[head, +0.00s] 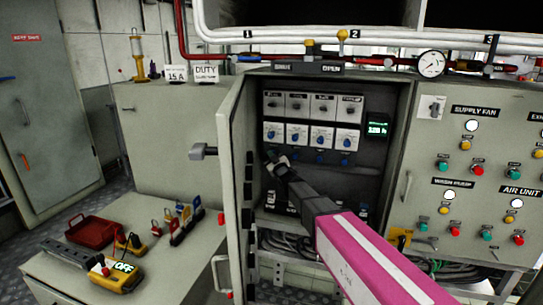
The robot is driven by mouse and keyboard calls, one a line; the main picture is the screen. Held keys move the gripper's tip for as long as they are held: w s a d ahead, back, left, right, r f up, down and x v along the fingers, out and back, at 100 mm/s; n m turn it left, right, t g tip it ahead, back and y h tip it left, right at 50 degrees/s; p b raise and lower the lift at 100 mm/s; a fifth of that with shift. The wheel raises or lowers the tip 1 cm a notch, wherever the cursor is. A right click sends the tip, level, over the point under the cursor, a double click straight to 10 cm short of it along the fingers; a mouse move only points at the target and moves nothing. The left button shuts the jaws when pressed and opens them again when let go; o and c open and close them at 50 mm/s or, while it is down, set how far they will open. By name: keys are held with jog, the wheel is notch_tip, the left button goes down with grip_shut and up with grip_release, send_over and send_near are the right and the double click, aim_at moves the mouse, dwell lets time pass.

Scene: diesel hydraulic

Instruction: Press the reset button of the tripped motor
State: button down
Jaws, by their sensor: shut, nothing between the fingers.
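An open cabinet (380,75) holds an upper row of grey modules (297,104) with dark switches and a lower row of white modules (321,137) with blue dials. Small blue buttons (320,157) show just beneath the lower row. No label tells me clearly which motor is tripped. My gripper (271,156) is shut and empty, inside the cabinet opening, just below the leftmost white module (273,132). It covers part of the area under the left modules. I cannot tell whether it touches a button.
The open cabinet door (237,180) stands close left of my arm. A green display (377,129) is at the right inside. A button panel (480,170) stands right of the cabinet. A bench (160,260) at left holds a red tray (90,231) and a yellow meter (115,276).

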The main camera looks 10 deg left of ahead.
dwell(0.4)
jog(key=shift+s+a, duration=0.1)
jog(key=shift+s, duration=0.8)
jog(key=s, duration=0.5)
jog(key=shift+a, duration=0.2)
dwell(0.4)
